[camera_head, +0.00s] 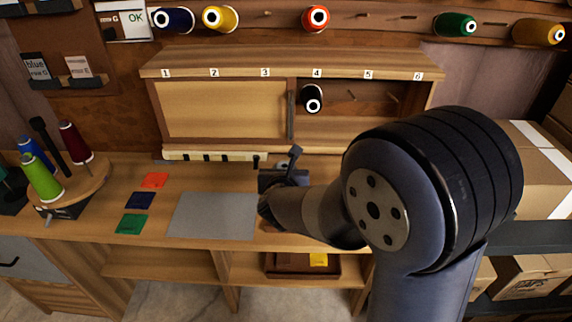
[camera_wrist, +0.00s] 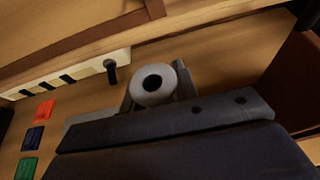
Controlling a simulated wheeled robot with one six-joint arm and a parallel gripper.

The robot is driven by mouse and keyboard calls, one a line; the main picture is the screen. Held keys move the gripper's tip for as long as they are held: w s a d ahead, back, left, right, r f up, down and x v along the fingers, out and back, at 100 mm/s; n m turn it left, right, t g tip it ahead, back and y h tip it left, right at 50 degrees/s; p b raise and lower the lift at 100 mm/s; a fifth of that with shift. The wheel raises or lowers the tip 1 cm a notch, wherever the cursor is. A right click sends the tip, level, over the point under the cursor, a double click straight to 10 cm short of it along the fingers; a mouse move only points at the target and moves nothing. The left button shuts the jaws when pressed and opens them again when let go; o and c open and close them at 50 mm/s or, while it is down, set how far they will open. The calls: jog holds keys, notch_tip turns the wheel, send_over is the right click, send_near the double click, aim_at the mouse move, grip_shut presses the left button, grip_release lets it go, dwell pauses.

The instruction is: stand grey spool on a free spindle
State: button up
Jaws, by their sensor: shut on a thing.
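The grey spool (camera_wrist: 152,99) shows in the wrist view, with its pale round end and dark hole facing the camera. My gripper (camera_wrist: 154,90) is shut on it. In the head view my gripper (camera_head: 284,172) is above the back of the bench, right of the grey mat, and the spool is mostly hidden there. A round wooden stand (camera_head: 88,190) at the left holds a blue spool (camera_head: 36,152), a green spool (camera_head: 42,178) and a dark red spool (camera_head: 75,142). Bare pegs (camera_head: 351,95) show in the open cabinet.
A black spool (camera_head: 307,104) sits under number 4 in the cabinet (camera_head: 400,72). Its sliding door (camera_head: 220,108) covers the left half. A white slotted strip (camera_head: 215,156) runs along the bench back. The grey mat (camera_head: 213,215) is clear, beside coloured squares (camera_head: 139,200).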

jog(key=shift+f+b, duration=2.25)
jog(key=shift+f, duration=2)
jog(key=shift+f+b, duration=0.8)
jog(key=shift+b, duration=0.45)
jog(key=shift+f+b, duration=0.3)
jog(key=shift+b, duration=0.55)
jog(key=o, duration=1)
jog(key=shift+s, duration=0.1)
jog(key=p+v, duration=0.1)
jog(key=v, duration=0.8)
jog(key=shift+s+a+r, duration=0.15)
jog(key=shift+s+r, duration=0.2)
jog(key=shift+s, duration=0.45)
